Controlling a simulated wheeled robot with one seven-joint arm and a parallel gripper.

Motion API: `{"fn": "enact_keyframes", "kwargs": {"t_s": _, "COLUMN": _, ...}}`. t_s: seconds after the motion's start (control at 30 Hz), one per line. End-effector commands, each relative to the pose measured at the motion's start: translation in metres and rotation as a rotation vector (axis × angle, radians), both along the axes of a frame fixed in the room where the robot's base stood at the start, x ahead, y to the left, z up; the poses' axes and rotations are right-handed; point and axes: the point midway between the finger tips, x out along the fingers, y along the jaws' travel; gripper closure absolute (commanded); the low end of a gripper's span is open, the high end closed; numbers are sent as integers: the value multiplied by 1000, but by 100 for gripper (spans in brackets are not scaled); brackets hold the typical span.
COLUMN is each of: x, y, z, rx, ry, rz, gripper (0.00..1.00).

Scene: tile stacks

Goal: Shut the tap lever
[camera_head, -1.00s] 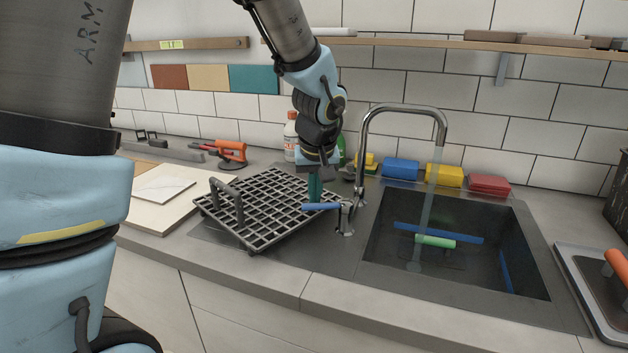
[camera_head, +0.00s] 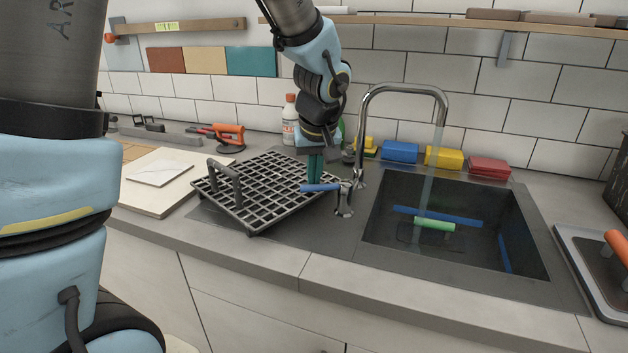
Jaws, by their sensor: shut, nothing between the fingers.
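The tap (camera_head: 361,130) is a chrome gooseneck at the left edge of the dark sink (camera_head: 540,230). Water (camera_head: 427,180) runs from its spout into the basin. Its blue lever (camera_head: 320,188) points left from the valve body, over the right side of the drying rack. My gripper (camera_head: 316,180) points down with its teal fingers shut and empty. The fingertips are at the lever, seemingly just behind it; I cannot tell whether they touch it.
A black drying rack (camera_head: 240,205) stands left of the tap. A green roller (camera_head: 435,225) lies in the sink. Blue (camera_head: 400,152), yellow (camera_head: 443,157) and red (camera_head: 490,167) sponges line the back. A white bottle (camera_head: 290,122) stands behind my gripper. A tray (camera_head: 592,280) lies at right.

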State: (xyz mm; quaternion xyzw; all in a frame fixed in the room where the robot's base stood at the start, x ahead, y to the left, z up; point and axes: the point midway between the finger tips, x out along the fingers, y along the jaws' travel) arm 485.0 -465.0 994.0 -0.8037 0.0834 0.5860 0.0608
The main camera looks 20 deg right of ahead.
Motion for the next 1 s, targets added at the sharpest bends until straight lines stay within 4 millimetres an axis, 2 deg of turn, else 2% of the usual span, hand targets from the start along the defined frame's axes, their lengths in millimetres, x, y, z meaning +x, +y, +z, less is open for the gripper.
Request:
{"fn": "enact_keyframes", "kwargs": {"t_s": 0.37, "x": -9, "y": 2, "z": -5, "rx": -2, "ry": -2, "rz": 127, "gripper": 100}}
{"fn": "enact_keyframes", "kwargs": {"t_s": 1.0, "x": -46, "y": 3, "z": -2, "rx": 0, "ry": -1, "rz": 706, "gripper": 100}}
